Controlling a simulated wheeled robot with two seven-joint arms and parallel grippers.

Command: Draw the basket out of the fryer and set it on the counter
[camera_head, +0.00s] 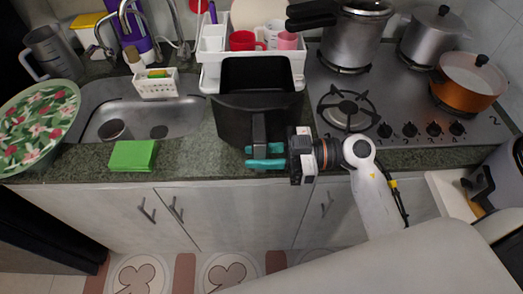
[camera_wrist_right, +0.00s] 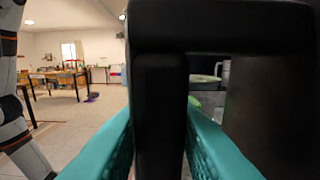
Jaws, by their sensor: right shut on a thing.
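The black fryer (camera_head: 258,72) stands on the counter between the sink and the stove. The basket (camera_head: 230,118) is black, with its upright handle (camera_head: 259,128) facing the front edge of the counter. I cannot tell how far the basket is out of the fryer. My right gripper (camera_head: 265,157) comes in from the right, its teal fingers shut on the lower part of the handle. In the right wrist view the dark handle (camera_wrist_right: 160,110) stands between the two teal fingers. My left gripper is not in view.
A white rack (camera_head: 209,80) with red and pink cups stands behind the fryer. A green sponge (camera_head: 133,155) lies on the counter (camera_head: 195,150) to the left, before the sink (camera_head: 185,112). The stove (camera_head: 395,105) with pots is right. Bare counter lies between sponge and basket.

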